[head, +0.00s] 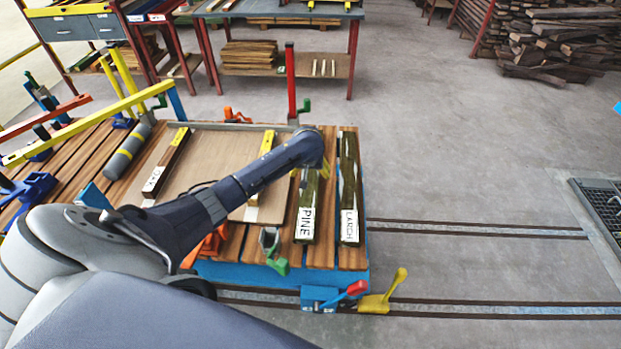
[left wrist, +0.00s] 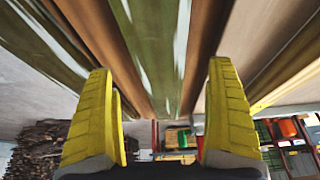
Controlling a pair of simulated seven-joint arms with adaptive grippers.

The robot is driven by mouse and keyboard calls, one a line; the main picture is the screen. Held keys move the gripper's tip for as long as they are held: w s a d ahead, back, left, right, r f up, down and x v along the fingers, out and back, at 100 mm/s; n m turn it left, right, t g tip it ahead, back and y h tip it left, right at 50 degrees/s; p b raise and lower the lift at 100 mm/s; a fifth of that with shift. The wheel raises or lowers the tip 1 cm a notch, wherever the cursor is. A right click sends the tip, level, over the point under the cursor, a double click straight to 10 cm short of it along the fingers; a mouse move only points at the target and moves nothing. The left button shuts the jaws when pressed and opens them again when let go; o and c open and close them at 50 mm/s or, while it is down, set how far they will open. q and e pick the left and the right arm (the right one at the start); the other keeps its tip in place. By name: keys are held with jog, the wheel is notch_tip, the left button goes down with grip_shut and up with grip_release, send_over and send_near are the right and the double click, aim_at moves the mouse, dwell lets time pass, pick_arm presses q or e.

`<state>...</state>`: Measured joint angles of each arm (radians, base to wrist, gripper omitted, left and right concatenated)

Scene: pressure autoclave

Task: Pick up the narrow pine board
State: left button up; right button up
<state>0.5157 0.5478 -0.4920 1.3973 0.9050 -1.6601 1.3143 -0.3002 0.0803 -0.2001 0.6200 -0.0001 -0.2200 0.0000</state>
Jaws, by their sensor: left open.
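The board labelled PINE (head: 306,210) is a narrow, greenish-brown strip lying lengthwise on the slatted bench top in the head view. My left arm reaches over it from the left, and my left gripper (head: 324,169) is at its far part, mostly hidden by my wrist. In the left wrist view the open yellow fingers of this gripper (left wrist: 162,115) stand wide apart, with a greenish board (left wrist: 158,45) between them and nothing gripped. Contact cannot be told. My right gripper is not in view.
A board labelled LARCH (head: 349,195) lies close to the right of the pine. A wooden panel (head: 215,150) and two more strips lie to the left. A green-handled clamp (head: 272,245) stands near the front edge. The floor to the right is open.

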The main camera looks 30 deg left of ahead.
aim_at(311, 175)
pick_arm(q)
jog(key=shift+x, duration=2.45)
jog(key=shift+c, duration=0.4)
jog(key=c, duration=1.5)
jog(key=shift+c, duration=0.5)
jog(key=shift+r, duration=0.15)
